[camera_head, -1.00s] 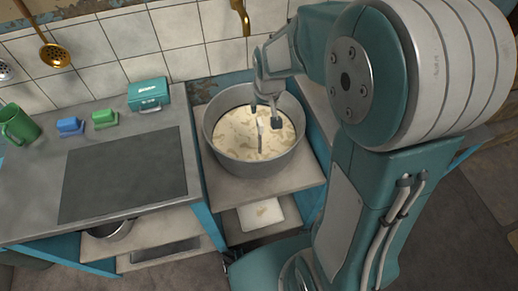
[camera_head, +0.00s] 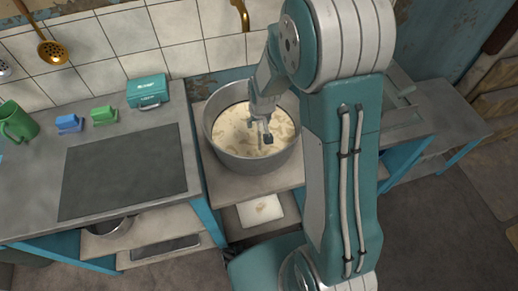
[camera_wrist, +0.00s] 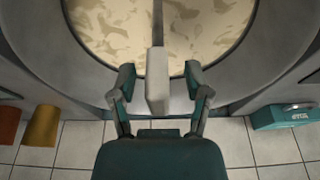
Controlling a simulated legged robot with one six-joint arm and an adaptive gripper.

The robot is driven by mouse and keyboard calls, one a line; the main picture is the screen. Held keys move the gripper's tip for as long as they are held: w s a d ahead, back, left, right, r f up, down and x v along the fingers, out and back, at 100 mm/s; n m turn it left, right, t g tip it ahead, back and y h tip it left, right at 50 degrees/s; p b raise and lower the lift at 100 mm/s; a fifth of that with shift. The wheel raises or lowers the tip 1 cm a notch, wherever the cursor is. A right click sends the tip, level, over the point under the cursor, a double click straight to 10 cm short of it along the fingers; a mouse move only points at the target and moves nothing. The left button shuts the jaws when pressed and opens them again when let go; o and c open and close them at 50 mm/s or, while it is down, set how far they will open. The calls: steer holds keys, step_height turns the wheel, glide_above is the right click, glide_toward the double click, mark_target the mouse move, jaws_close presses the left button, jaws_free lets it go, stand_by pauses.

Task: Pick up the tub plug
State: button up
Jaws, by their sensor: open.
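The tub (camera_head: 254,166) is a large round grey metal pot on a low shelf, filled with a cream-coloured, lumpy liquid (camera_head: 236,126). The tub plug (camera_wrist: 157,78) is a pale upright block on a thin rod in the wrist view, standing out of the liquid. My gripper (camera_wrist: 157,82) is open, with one finger on each side of the plug's pale block. I see a gap on both sides, so the fingers do not appear to grip it. In the head view my gripper (camera_head: 260,138) hangs over the tub and mostly hides the plug. The rod's lower end is hidden.
A teal box (camera_head: 148,91), a blue block (camera_head: 69,124), a green block (camera_head: 104,115) and a green mug (camera_head: 17,124) stand on the left counter (camera_head: 40,185). The tiled wall rises close behind the tub. A white tray (camera_head: 260,211) lies below.

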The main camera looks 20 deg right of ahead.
jaws_close()
stand_by(0.3)
